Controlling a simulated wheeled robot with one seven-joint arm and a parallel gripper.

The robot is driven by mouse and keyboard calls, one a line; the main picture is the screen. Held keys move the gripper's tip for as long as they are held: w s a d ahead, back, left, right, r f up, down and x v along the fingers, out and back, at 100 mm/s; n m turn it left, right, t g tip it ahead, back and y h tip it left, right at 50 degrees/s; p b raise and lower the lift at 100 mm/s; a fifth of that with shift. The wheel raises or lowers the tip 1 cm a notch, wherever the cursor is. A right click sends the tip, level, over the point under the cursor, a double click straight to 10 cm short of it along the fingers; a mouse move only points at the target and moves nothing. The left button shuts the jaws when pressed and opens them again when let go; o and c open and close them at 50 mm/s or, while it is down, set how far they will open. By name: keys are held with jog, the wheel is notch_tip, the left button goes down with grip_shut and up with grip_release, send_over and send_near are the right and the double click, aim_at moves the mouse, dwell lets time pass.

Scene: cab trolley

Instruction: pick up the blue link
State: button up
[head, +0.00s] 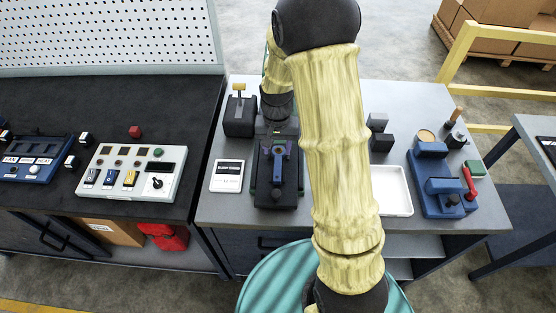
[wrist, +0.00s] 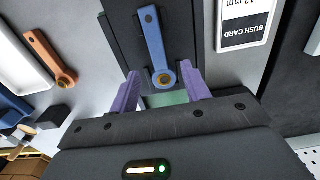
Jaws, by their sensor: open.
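The blue link (wrist: 152,38) lies on a dark fixture block (wrist: 122,45), with a brass-coloured ring at its near end. In the head view the blue link (head: 278,168) shows on the black fixture (head: 275,197), left of my arm. My gripper (wrist: 160,72) is open, with a purple finger on each side of the link's ring end. Nothing is held between the fingers. I cannot tell how far the fingertips are above the link. In the head view the gripper is small and partly hidden by my arm.
An orange-brown link (wrist: 47,57) lies on the grey surface beside the white tray (wrist: 22,65). A bush card (wrist: 243,25) lies at the other side of the fixture. A black lever box (head: 239,117) and a blue fixture (head: 437,190) also stand on the bench.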

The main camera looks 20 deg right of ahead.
aim_at(278, 161)
jog(key=shift+f, duration=0.45)
jog(key=shift+w+d+f+p, duration=0.15)
jog(key=shift+f+p, duration=0.75)
jog(key=shift+f, duration=1.7)
grip_shut()
